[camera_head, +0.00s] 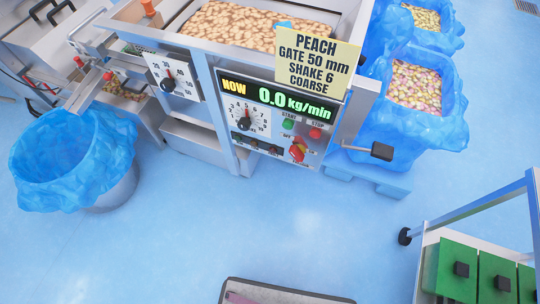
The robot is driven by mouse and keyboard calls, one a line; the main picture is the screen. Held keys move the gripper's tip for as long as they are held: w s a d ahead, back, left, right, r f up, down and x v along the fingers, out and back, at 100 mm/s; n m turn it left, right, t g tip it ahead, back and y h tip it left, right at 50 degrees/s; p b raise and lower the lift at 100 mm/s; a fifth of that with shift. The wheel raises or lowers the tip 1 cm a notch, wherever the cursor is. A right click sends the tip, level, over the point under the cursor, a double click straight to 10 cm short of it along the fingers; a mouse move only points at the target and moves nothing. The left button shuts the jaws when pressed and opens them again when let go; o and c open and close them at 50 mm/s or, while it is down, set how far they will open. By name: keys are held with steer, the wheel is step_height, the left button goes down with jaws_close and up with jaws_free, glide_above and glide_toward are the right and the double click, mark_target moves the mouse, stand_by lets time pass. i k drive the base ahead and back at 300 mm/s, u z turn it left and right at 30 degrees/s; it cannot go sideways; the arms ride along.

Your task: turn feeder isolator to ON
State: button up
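The feeder isolator (298,152) is a red rotary handle on a yellow plate, low on the right of the machine's control panel (268,143). A small OFF mark sits just above and left of it. The handle looks tilted, but it is too small to tell for certain which mark it points at. The display (285,99) above reads NOW 0.0 kg/min. A green START button (288,124) and a red STOP button (315,133) sit just above the isolator. My gripper is not in view.
A black-ended lever (382,151) sticks out right of the panel. A yellow note (317,62) hangs above the display. Blue-lined bins stand left (75,160) and right (440,122). A cart with green blocks (457,268) is lower right.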

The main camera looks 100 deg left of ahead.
mark_target(296, 151)
steer(key=u, duration=2.65)
steer(key=k, duration=0.5)
steer(key=z, duration=1.35)
steer(key=k, duration=1.05)
steer(key=u, duration=1.35)
steer(key=i, duration=0.5)
